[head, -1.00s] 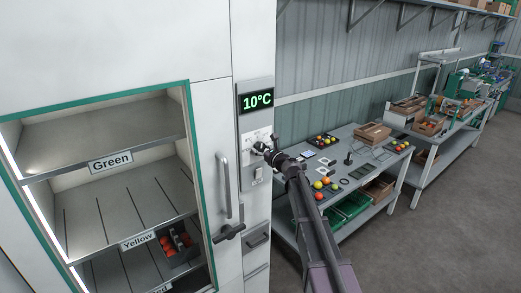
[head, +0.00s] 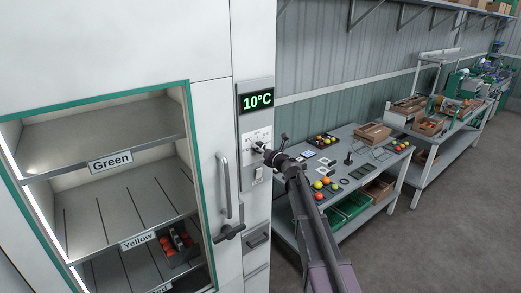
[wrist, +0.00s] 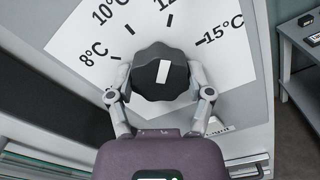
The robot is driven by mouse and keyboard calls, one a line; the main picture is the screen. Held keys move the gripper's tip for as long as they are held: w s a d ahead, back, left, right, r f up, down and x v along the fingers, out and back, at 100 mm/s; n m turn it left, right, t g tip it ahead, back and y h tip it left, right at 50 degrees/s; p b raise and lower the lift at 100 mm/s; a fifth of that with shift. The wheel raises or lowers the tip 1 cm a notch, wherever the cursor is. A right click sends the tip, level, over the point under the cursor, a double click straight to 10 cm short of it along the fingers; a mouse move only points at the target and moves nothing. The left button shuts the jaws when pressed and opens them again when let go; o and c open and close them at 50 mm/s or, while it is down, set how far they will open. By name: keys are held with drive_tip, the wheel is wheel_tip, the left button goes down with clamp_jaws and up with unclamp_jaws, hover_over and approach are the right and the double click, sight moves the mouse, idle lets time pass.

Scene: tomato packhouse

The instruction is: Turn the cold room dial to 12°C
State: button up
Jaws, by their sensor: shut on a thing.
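The dial (wrist: 147,91) is a dark, lobed knob on a white scale plate (wrist: 75,50) in the wrist view. The white mark on the dial points up the picture, towards the partly cut-off label starting "12", between 10°C and 15°C. My gripper (wrist: 160,84) has one finger on each side of the dial and is shut on it. In the head view my gripper (head: 262,149) reaches the panel from the right and hides most of the dial. The green display (head: 257,100) above it reads 10°C.
A switch (head: 258,174) sits just below the scale plate. The cold room door handle (head: 226,190) stands out to the left of the panel. A worktable (head: 345,135) with tomatoes and crates is at the right, under my arm.

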drive_tip(key=shift+w, duration=0.1)
drive_tip(key=o, duration=1.1)
drive_tip(key=shift+a, duration=0.1)
drive_tip(key=shift+o, duration=0.2)
drive_tip(key=v, duration=1.2)
